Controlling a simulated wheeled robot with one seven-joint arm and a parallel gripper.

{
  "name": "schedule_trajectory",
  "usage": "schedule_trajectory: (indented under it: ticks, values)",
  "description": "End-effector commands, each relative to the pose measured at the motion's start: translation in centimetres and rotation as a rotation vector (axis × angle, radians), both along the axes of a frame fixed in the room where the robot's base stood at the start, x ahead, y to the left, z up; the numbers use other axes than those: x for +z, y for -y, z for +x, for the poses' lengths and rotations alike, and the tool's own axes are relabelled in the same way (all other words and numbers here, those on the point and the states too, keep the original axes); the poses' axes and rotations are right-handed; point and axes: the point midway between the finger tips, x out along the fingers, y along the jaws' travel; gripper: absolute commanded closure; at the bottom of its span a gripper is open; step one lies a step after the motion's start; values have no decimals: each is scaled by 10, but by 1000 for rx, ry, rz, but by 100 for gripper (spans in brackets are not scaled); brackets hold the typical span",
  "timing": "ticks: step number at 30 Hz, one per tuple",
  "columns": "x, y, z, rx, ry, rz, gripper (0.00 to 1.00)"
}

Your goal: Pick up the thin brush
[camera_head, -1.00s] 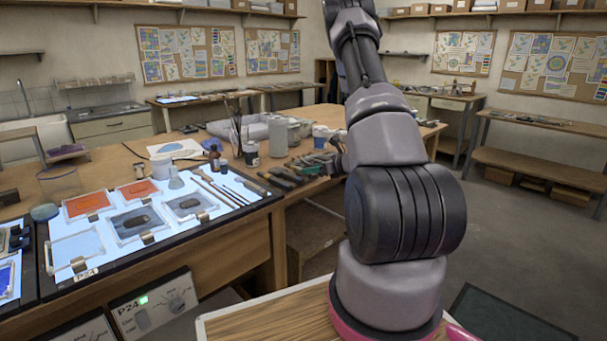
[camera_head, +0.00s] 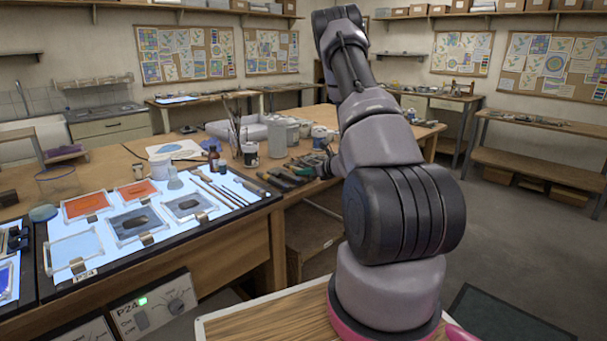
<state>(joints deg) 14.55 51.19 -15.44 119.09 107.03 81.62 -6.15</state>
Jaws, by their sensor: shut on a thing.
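Several long thin tools, brushes among them, lie side by side on the lit glass panel; a brown-handled one (camera_head: 213,187) is at the left and a thinner one (camera_head: 234,194) lies right of it. I cannot tell for sure which is the thin brush. My arm stands in the foreground and hides most of its own far end. A dark part of my gripper (camera_head: 326,165) shows at the arm's left edge, low by a row of tools on the far bench. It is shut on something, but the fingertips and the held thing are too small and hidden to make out.
The lit panel (camera_head: 105,255) also bears framed orange and grey glass pieces. A dark bottle (camera_head: 214,160), a jar (camera_head: 250,153) and a holder of upright brushes (camera_head: 235,135) stand behind it. Dark-handled tools (camera_head: 285,178) line the bench edge.

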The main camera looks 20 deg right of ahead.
Motion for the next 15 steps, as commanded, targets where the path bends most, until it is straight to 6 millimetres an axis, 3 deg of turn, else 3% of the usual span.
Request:
schedule_trajectory:
  ticks: [8, 15]
  values:
    - [18, 0, 0, 1, 3, -1, 100]
    - [66, -1, 1, 2, 5, -2, 100]
